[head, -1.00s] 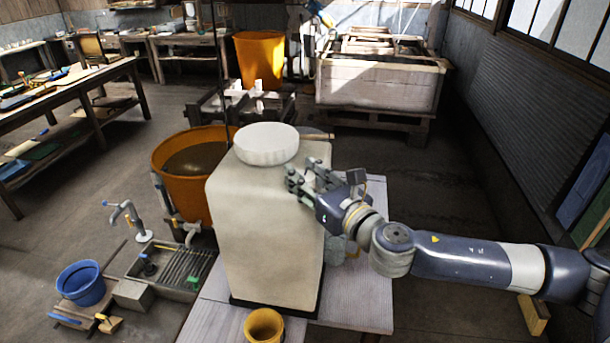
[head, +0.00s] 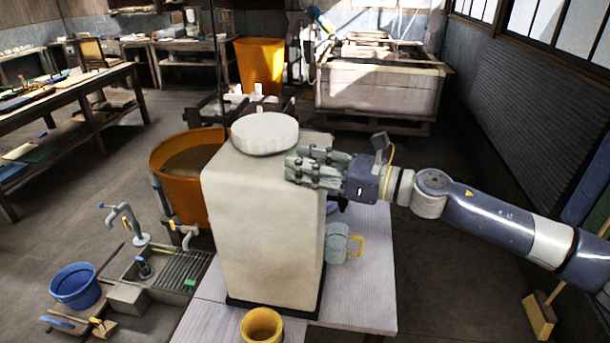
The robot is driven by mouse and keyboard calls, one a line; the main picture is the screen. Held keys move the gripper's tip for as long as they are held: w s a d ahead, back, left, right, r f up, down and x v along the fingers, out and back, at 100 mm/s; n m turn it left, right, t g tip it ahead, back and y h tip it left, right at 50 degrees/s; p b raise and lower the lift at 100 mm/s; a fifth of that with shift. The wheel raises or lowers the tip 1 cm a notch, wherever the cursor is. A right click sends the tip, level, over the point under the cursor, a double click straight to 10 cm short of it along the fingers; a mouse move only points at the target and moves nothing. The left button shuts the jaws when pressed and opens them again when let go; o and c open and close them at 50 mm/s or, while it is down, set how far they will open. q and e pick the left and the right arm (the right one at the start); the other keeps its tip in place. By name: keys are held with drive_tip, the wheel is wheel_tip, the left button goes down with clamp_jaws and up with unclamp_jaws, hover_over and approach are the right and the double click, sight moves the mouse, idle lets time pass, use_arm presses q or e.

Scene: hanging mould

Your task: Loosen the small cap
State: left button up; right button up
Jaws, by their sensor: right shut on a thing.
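A tall cream container (head: 255,220) stands on a pale table with a wide white round lid (head: 265,133) on top. My right gripper (head: 292,168) reaches in from the right at the container's upper right edge, just below and right of the lid. Its fingers lie almost level, pointing left, and are shut on the small cap, which they hide. I cannot see how far the cap is turned. My left gripper is not in view.
A teal mug with a yellow handle (head: 336,243) stands right of the container, below my right wrist. A yellow cup (head: 262,325) stands in front. An orange tub (head: 172,188) is behind left. The right tabletop (head: 365,290) has free room.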

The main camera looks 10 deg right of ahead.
drive_tip(key=n+g+y+b, duration=0.1)
drive_tip(key=n+g+b, duration=0.1)
drive_tip(key=g+b, duration=0.1)
drive_tip(key=n+g+y+b, duration=0.2)
drive_tip(key=g+b, duration=0.1)
drive_tip(key=b, duration=0.1)
drive_tip(key=shift+w+f+n+g, duration=0.15)
drive_tip(key=shift+f+n+g, duration=0.05)
drive_tip(key=shift+n+g, duration=0.2)
drive_tip(key=n+g+b, duration=0.1)
drive_tip(key=n+g, duration=0.1)
drive_tip(key=g, duration=0.1)
drive_tip(key=shift+r+y+b, duration=0.15)
drive_tip(key=shift+y+b, duration=0.15)
drive_tip(key=shift+b, duration=0.1)
drive_tip(key=shift+n+g+b, duration=0.45)
drive_tip(key=shift+n+g, duration=0.45)
drive_tip(key=shift+g, duration=0.5)
drive_tip(key=shift+n+g, duration=0.3)
drive_tip(key=shift+g, duration=0.2)
drive_tip(key=o, duration=1.1)
drive_tip(key=w+d, duration=0.1)
drive_tip(key=d, duration=0.6)
drive_tip(key=shift+d, duration=0.15)
